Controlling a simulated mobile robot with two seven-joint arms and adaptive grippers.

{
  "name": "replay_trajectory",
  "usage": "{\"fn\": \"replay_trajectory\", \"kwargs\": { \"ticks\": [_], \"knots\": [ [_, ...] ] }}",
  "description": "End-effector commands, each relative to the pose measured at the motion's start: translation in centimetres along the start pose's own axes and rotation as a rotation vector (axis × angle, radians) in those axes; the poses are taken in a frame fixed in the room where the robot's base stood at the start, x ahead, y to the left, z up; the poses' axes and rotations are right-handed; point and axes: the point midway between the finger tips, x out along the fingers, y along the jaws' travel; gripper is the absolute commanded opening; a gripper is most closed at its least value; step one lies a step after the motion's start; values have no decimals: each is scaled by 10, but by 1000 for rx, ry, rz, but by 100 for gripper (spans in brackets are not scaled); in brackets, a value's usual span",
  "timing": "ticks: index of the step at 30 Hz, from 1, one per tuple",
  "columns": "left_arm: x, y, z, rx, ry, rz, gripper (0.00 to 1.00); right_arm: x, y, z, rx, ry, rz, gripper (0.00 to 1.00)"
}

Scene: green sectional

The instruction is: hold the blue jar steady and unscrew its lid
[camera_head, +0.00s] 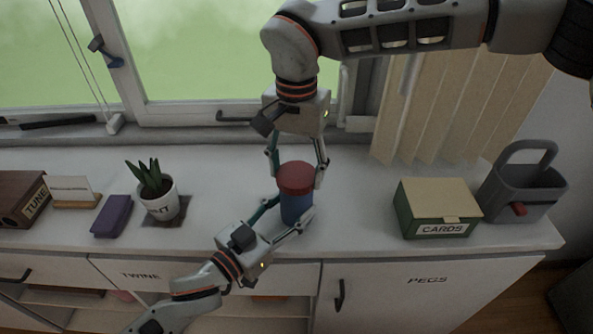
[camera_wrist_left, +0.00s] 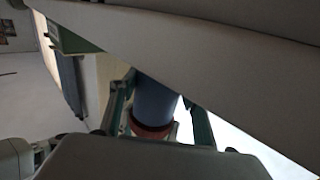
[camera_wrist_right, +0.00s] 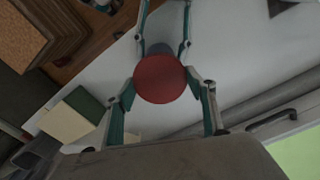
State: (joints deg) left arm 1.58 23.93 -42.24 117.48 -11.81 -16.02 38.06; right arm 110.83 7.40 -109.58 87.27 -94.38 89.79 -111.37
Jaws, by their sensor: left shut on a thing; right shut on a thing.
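The blue jar (camera_head: 296,207) stands upright on the white cabinet top with its red lid (camera_head: 295,178) on it. My left gripper (camera_head: 290,212) reaches in low from the left and is shut on the jar's blue body. The left wrist view shows the blue body (camera_wrist_left: 155,98) between the fingers, with the red lid (camera_wrist_left: 150,130) beside it. My right gripper (camera_head: 297,172) comes down from above and is shut on the red lid. In the right wrist view the round lid top (camera_wrist_right: 160,79) sits between the fingers and hides most of the jar.
A potted plant (camera_head: 160,200) and a purple box (camera_head: 112,215) stand to the left. A green card box (camera_head: 436,210) and a grey caddy (camera_head: 522,185) stand to the right. The window (camera_head: 230,60) is behind. The cabinet top's front edge is close to the jar.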

Motion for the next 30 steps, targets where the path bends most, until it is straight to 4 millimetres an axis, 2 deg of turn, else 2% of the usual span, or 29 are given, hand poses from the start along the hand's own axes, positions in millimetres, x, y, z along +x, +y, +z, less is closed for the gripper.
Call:
{"fn": "replay_trajectory", "kwargs": {
  "ticks": [10, 20, 27, 28, 30],
  "knots": [
    [0, 0, 0, 0, 1, 0, 0, -3, 0, 0, 0, 1, -1, 29],
    [0, 0, 0, 0, 1, 0, 0, -37, 0, 0, 0, 2, -2, 29],
    [0, 0, 0, 0, 1, 0, 0, -40, 0, 0, 0, 0, 0, 29],
    [0, 0, 0, 0, 1, 0, 50, -40, 0, 0, 0, 0, 0, 29],
    [0, 0, 0, 0, 1, 0, 67, -40, 0, 0, 0, 0, 0, 29]
  ]
}}
